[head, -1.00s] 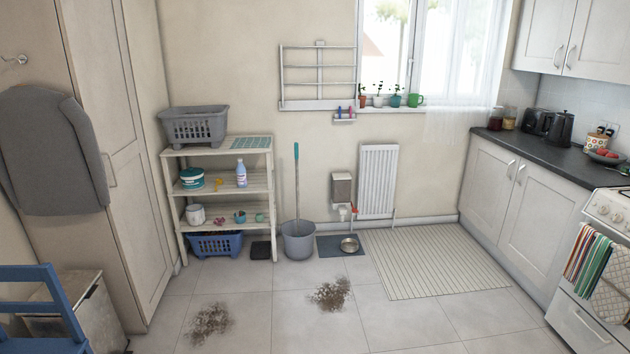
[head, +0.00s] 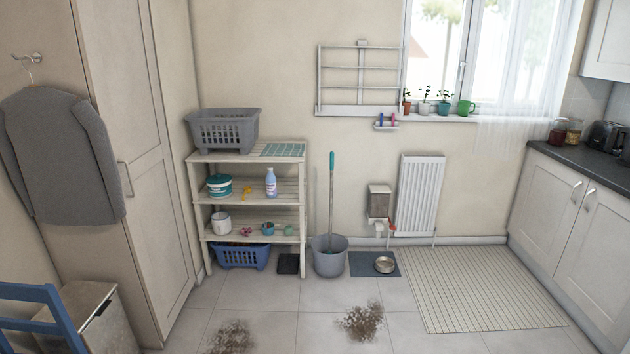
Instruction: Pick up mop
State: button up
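The mop (head: 332,190) stands upright in a grey bucket (head: 329,262) on the tiled floor by the back wall. Its handle is thin and grey with a teal grip at the top. The mop's head is hidden inside the bucket. The bucket is between the shelf unit and the pet bowl mat. My gripper is not in view.
A wooden shelf unit (head: 247,201) stands left of the bucket, with a small black item (head: 288,264) on the floor beside it. A mat with a metal bowl (head: 384,265) lies to the right. Dirt patches (head: 361,321) mark the floor in front. A blue chair (head: 38,318) is at lower left.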

aim_at(332, 155)
jog(key=u, duration=0.4)
jog(key=i, duration=1.55)
jog(key=u, duration=0.5)
jog(key=i, duration=1.4)
jog(key=u, duration=0.25)
